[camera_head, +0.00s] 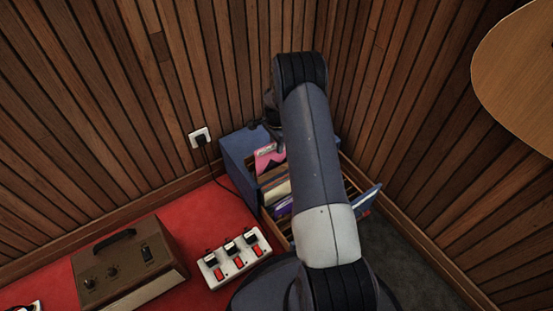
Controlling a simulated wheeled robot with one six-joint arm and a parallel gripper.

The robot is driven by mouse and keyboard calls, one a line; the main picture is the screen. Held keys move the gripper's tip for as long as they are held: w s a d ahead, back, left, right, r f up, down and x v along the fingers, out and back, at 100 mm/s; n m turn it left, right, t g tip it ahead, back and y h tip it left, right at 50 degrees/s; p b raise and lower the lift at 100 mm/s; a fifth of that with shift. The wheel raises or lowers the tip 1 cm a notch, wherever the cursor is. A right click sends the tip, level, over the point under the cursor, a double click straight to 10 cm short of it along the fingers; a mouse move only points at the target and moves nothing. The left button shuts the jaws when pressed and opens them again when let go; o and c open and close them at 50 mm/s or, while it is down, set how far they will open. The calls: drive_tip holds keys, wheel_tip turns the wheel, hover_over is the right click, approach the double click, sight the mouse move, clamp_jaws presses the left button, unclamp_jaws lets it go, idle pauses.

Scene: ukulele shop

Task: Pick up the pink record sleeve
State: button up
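The pink record sleeve (265,160) stands tilted at the back of a wooden record crate (268,222), in the corner. Its right side is hidden behind my arm. My gripper (276,138) is at the far end of the arm, pointing down just above and beside the pink sleeve. It is small, dark and partly covered by the arm, so I cannot tell whether its fingers are open or touch the sleeve.
Other sleeves, brown, cream and purple (284,207), stand in the crate. A white power strip (234,257) and a brown case (130,265) lie on the red surface (190,215). Wood-panelled walls close the corner.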

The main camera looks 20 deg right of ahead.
drive_tip(key=shift+f, duration=0.35)
drive_tip(key=shift+c, duration=0.5)
clamp_jaws()
drive_tip(key=shift+r, duration=0.1)
